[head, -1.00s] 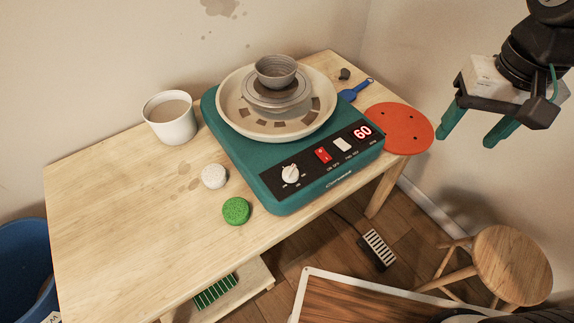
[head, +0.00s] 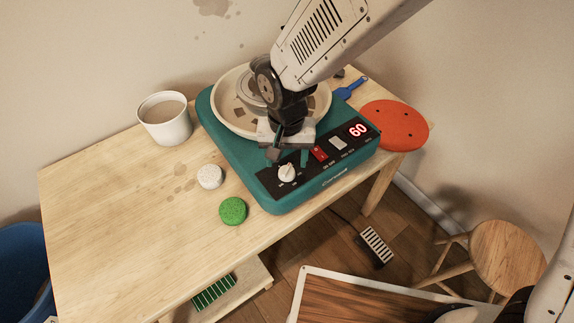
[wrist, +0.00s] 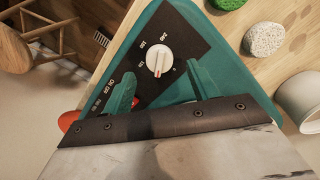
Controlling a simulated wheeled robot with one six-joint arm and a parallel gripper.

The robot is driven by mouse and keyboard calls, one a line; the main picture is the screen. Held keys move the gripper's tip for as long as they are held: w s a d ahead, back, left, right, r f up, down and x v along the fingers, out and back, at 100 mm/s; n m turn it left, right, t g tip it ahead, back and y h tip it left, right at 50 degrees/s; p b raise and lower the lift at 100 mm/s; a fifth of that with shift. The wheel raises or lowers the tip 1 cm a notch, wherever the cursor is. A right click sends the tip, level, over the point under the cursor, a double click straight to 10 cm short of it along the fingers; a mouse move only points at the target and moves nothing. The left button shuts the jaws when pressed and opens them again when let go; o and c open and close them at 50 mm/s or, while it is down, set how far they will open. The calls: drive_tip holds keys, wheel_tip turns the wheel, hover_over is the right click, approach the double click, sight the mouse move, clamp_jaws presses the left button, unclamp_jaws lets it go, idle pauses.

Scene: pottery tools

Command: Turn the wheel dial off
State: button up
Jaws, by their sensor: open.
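The white dial (head: 287,173) sits on the black panel at the front of the teal pottery wheel (head: 262,192). In the wrist view the dial (wrist: 158,58) has a raised grip with a red mark at its lower end, and printed labels beside it. My gripper (head: 290,158) is above the panel, just behind the dial in the head view. In the wrist view my gripper (wrist: 161,74) is open, with one teal finger on either side of the dial and apart from it.
A white sponge (head: 210,177) and a green sponge (head: 233,211) lie left of the wheel on the wooden table (head: 110,205). A white cup (head: 166,122) stands behind them. An orange disc (head: 396,126) lies to the right. My arm covers part of the basin (head: 232,118).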

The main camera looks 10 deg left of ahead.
sight(287, 168)
drive_tip(key=shift+f, duration=1.9)
drive_tip(key=c, duration=1)
drive_tip(key=shift+n, duration=0.3)
drive_tip(key=n, duration=0.4)
drive_tip(key=shift+n, duration=0.3)
drive_tip(key=n, duration=0.5)
drive_tip(key=shift+n, duration=0.4)
